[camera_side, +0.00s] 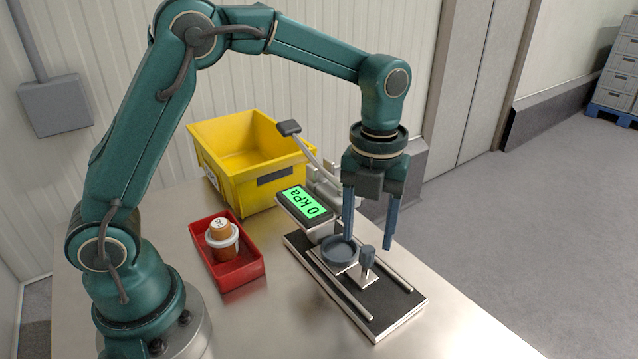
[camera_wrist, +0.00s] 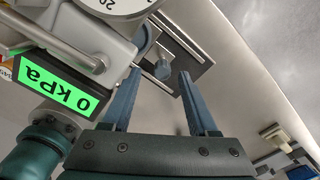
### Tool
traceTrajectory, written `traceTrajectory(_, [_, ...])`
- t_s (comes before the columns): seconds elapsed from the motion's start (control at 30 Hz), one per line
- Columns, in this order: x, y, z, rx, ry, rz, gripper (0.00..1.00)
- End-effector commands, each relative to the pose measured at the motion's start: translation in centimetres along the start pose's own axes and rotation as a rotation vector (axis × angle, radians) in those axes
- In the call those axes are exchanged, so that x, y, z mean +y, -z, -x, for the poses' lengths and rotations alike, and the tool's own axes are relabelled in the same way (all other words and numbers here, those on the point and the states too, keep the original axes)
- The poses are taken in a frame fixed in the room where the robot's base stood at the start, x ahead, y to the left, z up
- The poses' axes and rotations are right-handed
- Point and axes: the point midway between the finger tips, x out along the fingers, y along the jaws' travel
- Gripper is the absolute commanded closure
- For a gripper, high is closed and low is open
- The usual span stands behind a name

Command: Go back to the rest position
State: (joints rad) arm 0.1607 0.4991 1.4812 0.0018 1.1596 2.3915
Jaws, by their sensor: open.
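My gripper (camera_side: 368,240) points down above the black-based test rig (camera_side: 383,322) and is open, with nothing between its fingers. In the side view the fingertips overlap the rig's round grey dish (camera_side: 340,251) and the area near its small upright knob (camera_side: 367,258). I cannot tell the exact height of the tips above the rig. In the wrist view both fingers of my gripper (camera_wrist: 160,76) are spread apart, and the knob (camera_wrist: 162,69) shows beyond them. The rig's green display (camera_side: 306,203) reads 0 kPa and also shows in the wrist view (camera_wrist: 58,87).
A red tray (camera_side: 242,278) holds a brown jar (camera_side: 223,243) with a white collar. A yellow bin (camera_side: 222,172) stands behind it, apparently empty. A dark-ended lever (camera_side: 289,128) rises from the rig beside the bin. The metal table (camera_side: 430,335) is bare at the front right.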

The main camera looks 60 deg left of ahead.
Motion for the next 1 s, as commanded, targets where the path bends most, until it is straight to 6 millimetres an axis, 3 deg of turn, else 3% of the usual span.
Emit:
traceTrajectory(0.2, [0.0,0.0,1.8,-0.002,0.001,0.001,0.41])
traceTrajectory(0.6, [0.1,-0.1,2.4,-0.018,0.016,0.046,0.41])
traceTrajectory(0.8, [0.9,-0.5,5.1,-0.098,0.111,0.326,0.41])
traceTrajectory(1.0, [3.1,0.9,6.9,-0.111,0.185,0.707,0.41])
